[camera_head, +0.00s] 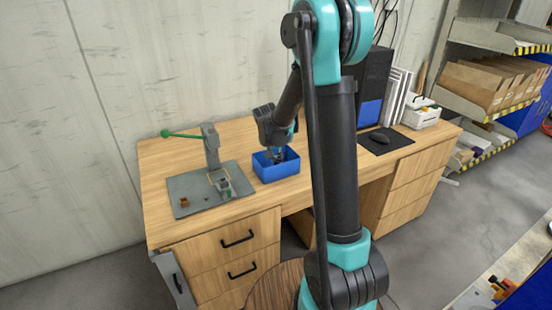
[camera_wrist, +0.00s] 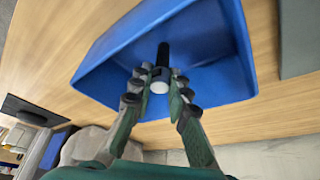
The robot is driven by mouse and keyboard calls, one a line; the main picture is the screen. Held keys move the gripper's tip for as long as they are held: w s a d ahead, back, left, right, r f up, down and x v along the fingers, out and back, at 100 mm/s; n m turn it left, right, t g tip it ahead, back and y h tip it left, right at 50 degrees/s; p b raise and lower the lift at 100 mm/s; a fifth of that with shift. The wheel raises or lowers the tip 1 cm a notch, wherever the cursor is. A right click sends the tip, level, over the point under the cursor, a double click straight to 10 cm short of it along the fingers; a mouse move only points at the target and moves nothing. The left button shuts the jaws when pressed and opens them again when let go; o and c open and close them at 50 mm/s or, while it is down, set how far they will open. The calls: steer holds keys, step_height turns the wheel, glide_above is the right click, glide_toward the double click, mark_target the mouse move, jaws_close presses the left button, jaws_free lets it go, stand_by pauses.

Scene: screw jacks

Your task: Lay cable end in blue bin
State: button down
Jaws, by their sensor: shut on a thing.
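The blue bin (camera_head: 277,172) stands on the wooden desk, right of the grey plate. In the wrist view the blue bin (camera_wrist: 225,82) opens toward the camera, with its inner walls and floor showing. My gripper (camera_head: 277,155) is over the bin in the head view. In the wrist view my gripper (camera_wrist: 158,85) is shut on the cable end (camera_wrist: 162,55), a dark stub with a white round part (camera_wrist: 159,87) between the fingertips. The cable end lies within the bin's outline. Whether it touches the floor of the bin I cannot tell.
A grey plate (camera_head: 185,187) with an upright press and green lever (camera_head: 180,134) stands left of the bin. Right of my arm are a dark computer tower (camera_head: 372,85), a mouse on a mat (camera_head: 378,137) and a white crate (camera_head: 422,117). Bare desk lies around the bin.

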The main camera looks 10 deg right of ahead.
steer(key=shift+f, duration=0.1)
steer(key=c, duration=1.5)
jaws_free()
steer(key=shift+o, duration=0.2)
steer(key=v, duration=1.2)
steer(key=s+d+f+n, duration=0.2)
steer(key=s+f, duration=0.1)
steer(key=s, duration=0.6)
steer(key=s+d+f+n+y, duration=0.1)
steer(key=s+d+f+n, duration=0.1)
steer(key=s, duration=0.7)
steer(key=s+d+f+n+y, duration=0.1)
steer(key=s+d+f, duration=0.1)
steer(key=s+f, duration=0.3)
steer(key=s, duration=0.3)
steer(key=shift+s+d+n, duration=0.2)
steer(key=shift+s+n, duration=0.2)
